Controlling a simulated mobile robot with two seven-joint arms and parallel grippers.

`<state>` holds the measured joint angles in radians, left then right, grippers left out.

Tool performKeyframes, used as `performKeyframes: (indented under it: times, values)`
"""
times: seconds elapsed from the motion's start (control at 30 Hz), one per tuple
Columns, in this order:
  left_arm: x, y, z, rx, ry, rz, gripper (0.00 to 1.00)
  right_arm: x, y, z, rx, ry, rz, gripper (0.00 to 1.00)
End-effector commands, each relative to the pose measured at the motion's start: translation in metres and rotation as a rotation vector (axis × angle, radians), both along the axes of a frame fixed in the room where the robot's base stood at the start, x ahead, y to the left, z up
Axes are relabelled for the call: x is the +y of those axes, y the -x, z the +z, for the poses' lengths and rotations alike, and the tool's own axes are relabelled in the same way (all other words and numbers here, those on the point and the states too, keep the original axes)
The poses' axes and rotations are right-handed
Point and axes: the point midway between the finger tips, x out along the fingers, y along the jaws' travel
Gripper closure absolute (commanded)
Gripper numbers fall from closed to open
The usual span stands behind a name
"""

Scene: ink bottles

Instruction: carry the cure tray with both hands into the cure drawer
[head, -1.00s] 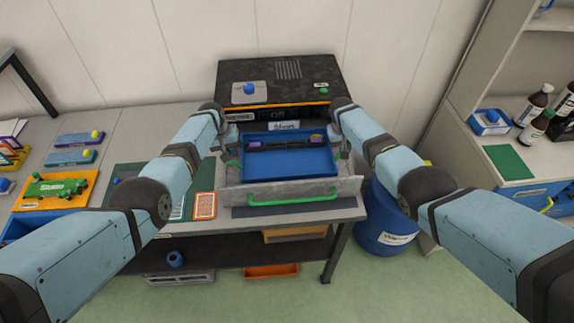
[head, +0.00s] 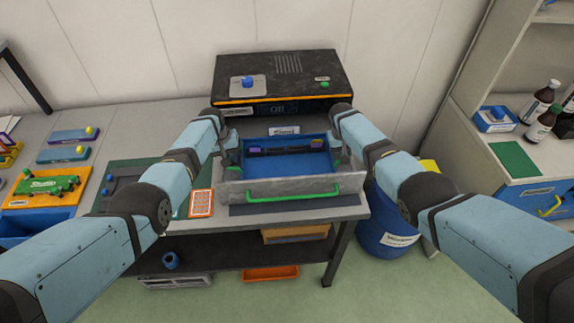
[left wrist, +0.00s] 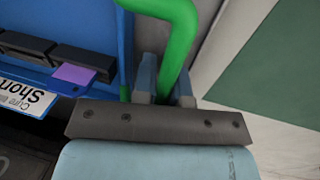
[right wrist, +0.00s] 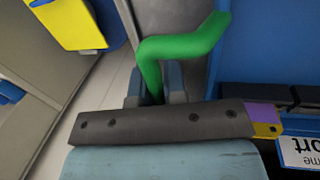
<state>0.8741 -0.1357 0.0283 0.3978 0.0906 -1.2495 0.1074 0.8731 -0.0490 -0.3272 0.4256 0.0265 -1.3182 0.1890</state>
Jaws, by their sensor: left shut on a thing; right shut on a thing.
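The blue cure tray (head: 288,168) is level between my two grippers, inside the outline of the pulled-out grey cure drawer (head: 277,188). The drawer's front panel, with a green handle (head: 294,196), hides the tray's near edge. I cannot tell whether the tray touches the drawer floor. Dark strips with purple ends (head: 283,146) lie along the tray's far side. My left gripper (left wrist: 164,88) is shut on the tray's green side handle (left wrist: 180,42). My right gripper (right wrist: 155,85) is shut on the opposite green handle (right wrist: 178,46).
The black cure unit (head: 280,78) stands behind the drawer. An orange tray with a green piece (head: 48,185) and a white-and-orange card (head: 201,203) lie left on the bench. A blue barrel (head: 386,222) stands right of the bench. A shelf unit with bottles is farther right.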

Motion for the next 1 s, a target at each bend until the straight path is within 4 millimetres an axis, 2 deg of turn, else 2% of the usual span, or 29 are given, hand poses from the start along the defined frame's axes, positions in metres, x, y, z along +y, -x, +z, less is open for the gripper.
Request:
performKeyframes:
  times: [0.03,0.1,0.13,0.43,0.57,0.73,1.0]
  values:
    - [0.001,0.000,-0.002,-0.001,-0.001,0.000,0.83,-0.001,0.000,-0.002,0.000,0.001,-0.001,0.83]
    - [0.001,0.000,-0.001,0.000,-0.001,0.001,0.67,-0.001,0.000,-0.001,0.000,0.001,-0.001,0.67]
    - [0.001,0.000,-0.001,0.000,-0.001,0.001,0.62,-0.001,0.000,-0.001,0.000,0.001,-0.001,0.62]
    - [0.001,0.000,0.000,0.000,0.000,0.000,0.62,0.000,0.000,-0.001,0.000,0.000,0.000,0.62]
    - [0.002,-0.001,0.007,-0.003,0.000,0.001,0.62,0.000,0.000,-0.001,0.000,0.000,0.000,0.62]
    - [0.006,0.000,0.026,-0.004,0.000,0.001,0.62,0.000,0.000,-0.001,0.000,0.000,0.000,0.62]
    - [0.018,0.000,0.083,-0.004,-0.001,0.001,0.62,0.000,0.000,-0.001,0.000,0.000,0.000,0.62]
